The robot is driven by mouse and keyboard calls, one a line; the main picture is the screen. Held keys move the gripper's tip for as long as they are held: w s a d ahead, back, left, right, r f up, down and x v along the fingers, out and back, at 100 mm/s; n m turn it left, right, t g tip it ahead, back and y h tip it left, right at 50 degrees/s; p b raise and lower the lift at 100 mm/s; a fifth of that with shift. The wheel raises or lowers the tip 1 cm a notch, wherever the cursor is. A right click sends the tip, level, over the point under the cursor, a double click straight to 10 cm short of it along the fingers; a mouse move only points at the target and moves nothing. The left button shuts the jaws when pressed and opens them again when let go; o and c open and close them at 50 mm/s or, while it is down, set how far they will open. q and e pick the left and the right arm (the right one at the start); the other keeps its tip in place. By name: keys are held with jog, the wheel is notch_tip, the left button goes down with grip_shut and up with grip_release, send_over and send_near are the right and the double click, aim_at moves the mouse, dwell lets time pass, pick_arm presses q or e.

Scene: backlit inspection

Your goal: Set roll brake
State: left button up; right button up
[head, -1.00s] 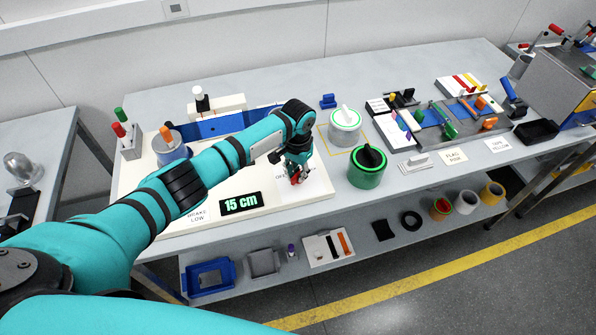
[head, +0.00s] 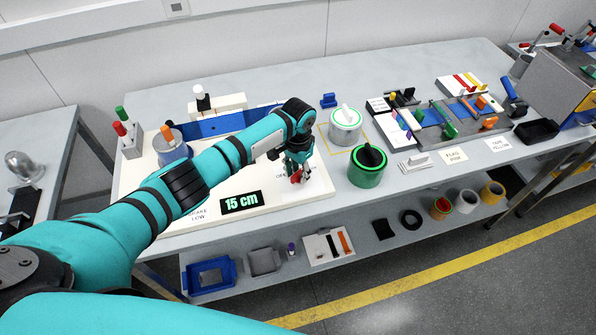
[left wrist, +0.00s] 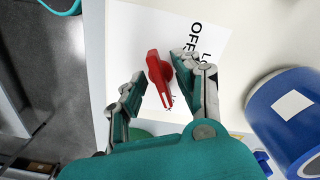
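A red brake knob (left wrist: 158,78) is on a white plate with printed words; "OFF" is readable and the rest is partly covered. It shows as a small red spot in the head view (head: 298,177). My left gripper (left wrist: 158,72) is over the knob with its fingers apart, one on each side. The right finger is close to the knob; contact cannot be told. In the head view my left gripper (head: 297,170) is at the white board's (head: 275,205) right end. A card reading "BRAKE LOW" (head: 198,214) and a "15 cm" display (head: 241,202) are at the front. My right gripper is not in view.
A blue cylinder (left wrist: 290,115) with a white label is right of the knob in the left wrist view. A green drum (head: 368,168) and a grey drum (head: 345,125) stand right of the gripper. A roll with an orange knob (head: 172,148) stands at the board's left.

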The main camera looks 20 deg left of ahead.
aim_at(298, 173)
pick_arm(q)
notch_tip(298, 173, up, 12)
dwell(0.7)
dwell(0.4)
